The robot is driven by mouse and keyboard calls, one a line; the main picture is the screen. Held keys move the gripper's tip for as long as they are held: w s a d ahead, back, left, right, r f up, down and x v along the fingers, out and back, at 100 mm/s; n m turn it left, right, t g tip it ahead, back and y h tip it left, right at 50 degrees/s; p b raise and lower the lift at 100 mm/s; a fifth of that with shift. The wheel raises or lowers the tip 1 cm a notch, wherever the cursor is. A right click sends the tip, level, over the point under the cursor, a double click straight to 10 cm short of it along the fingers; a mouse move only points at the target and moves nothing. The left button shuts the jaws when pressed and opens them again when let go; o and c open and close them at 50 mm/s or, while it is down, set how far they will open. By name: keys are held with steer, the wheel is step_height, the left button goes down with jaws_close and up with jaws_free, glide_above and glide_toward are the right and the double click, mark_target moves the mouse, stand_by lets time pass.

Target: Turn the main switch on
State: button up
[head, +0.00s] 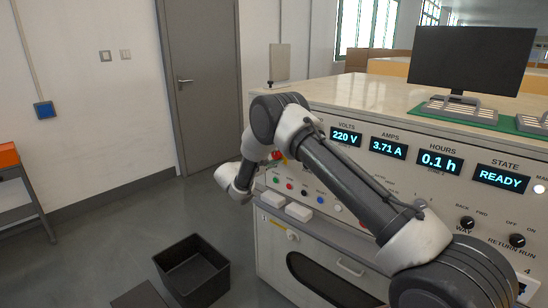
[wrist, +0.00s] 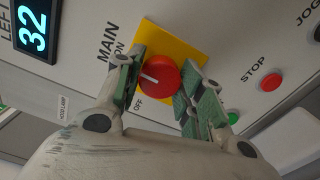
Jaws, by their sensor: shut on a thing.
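The main switch is a red round knob (wrist: 161,79) on a yellow plate (wrist: 190,47), seen in the wrist view. In the head view the red knob (head: 277,155) shows small beside my arm, and my gripper is mostly hidden there.
A red STOP button (wrist: 271,82) and a green button (wrist: 232,118) lie right of the switch in the wrist view. The console (head: 340,97) carries lit displays reading 220 V, 3.71 A and READY. A black bin (head: 192,270) stands on the floor.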

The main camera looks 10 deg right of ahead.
steer(key=shift+f, duration=0.1)
steer(key=o, duration=1)
steer(key=v, duration=1.2)
